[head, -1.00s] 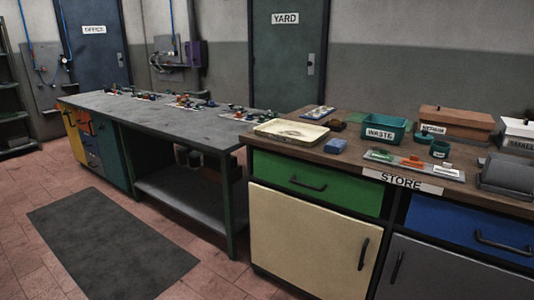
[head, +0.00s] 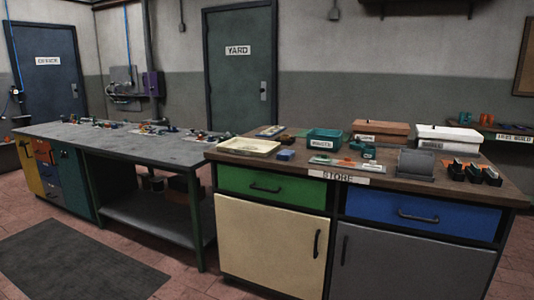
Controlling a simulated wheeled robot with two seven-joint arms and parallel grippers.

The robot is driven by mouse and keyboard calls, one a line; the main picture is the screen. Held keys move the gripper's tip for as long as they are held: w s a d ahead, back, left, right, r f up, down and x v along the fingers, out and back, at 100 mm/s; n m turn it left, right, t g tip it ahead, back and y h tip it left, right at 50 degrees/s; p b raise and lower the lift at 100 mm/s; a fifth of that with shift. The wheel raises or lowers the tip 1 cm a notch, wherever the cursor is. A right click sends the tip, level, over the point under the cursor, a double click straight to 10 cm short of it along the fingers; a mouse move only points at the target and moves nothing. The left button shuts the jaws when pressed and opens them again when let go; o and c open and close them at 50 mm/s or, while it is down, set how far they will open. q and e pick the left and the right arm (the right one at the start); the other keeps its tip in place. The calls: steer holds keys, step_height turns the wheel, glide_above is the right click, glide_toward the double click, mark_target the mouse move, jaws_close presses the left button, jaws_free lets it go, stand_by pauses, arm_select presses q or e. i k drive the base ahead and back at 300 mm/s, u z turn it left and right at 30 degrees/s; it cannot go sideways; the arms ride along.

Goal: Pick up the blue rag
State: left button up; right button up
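A small blue folded thing, which looks like the blue rag (head: 286,155), lies on the brown wooden top of the STORE cabinet. It is just right of a cream tray (head: 232,146) and left of a grey mat with small coloured items. It is small in the view, so its cloth texture cannot be made out. Neither of my grippers shows in the head view.
A teal WASTE bin (head: 324,146), a brown lidded box (head: 381,133) and a white box (head: 447,140) stand behind. A grey holder (head: 416,164) and black cups are at right. A grey workbench (head: 110,140) adjoins at left.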

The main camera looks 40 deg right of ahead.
mark_target(285, 155)
steer(key=z, duration=0.2)
steer(key=i, duration=2.1)
steer(key=z, duration=1.5)
steer(key=i, duration=1)
steer(key=z, duration=1.25)
